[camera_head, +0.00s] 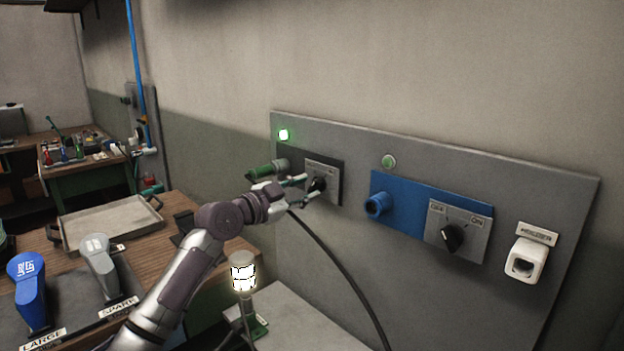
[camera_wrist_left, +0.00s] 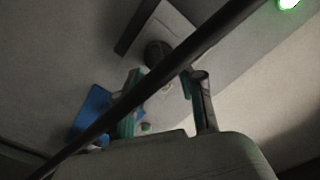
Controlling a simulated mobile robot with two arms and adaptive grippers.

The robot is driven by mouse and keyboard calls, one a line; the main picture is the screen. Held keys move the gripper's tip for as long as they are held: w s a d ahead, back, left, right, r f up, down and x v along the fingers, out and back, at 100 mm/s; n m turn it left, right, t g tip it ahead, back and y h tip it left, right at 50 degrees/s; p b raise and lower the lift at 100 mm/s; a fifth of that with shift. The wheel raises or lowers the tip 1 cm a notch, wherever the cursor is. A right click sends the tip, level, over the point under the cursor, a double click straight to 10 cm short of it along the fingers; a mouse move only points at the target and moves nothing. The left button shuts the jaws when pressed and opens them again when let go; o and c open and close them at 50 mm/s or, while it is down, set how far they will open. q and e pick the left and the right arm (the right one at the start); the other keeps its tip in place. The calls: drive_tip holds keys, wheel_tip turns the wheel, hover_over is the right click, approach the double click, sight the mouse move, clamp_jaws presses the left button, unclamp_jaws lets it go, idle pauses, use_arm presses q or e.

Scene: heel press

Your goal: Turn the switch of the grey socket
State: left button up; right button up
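The grey socket (camera_head: 283,165) sits on the left of the grey wall panel, with a green plug (camera_head: 260,172) in it. Its switch is a black knob (camera_head: 317,184) on a grey plate (camera_head: 328,171), partly hidden by my fingers. The knob also shows in the left wrist view (camera_wrist_left: 158,52). My left gripper (camera_head: 305,189) is open at the knob, one finger above and one below it. In the left wrist view the fingers are apart, with the knob just beyond their tips; I cannot tell if they touch it. My right gripper is not in view.
A black cable (camera_head: 340,268) hangs from the plug side and crosses the left wrist view. A green lamp (camera_head: 284,134) glows above the grey socket. The blue socket (camera_head: 377,205), its switch (camera_head: 452,238) and a white holder (camera_head: 525,262) are to the right. A lit lamp (camera_head: 243,273) stands below.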

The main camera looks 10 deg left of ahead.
sight(314, 186)
use_arm(q)
drive_tip(key=shift+x, duration=1.4)
clamp_jaws()
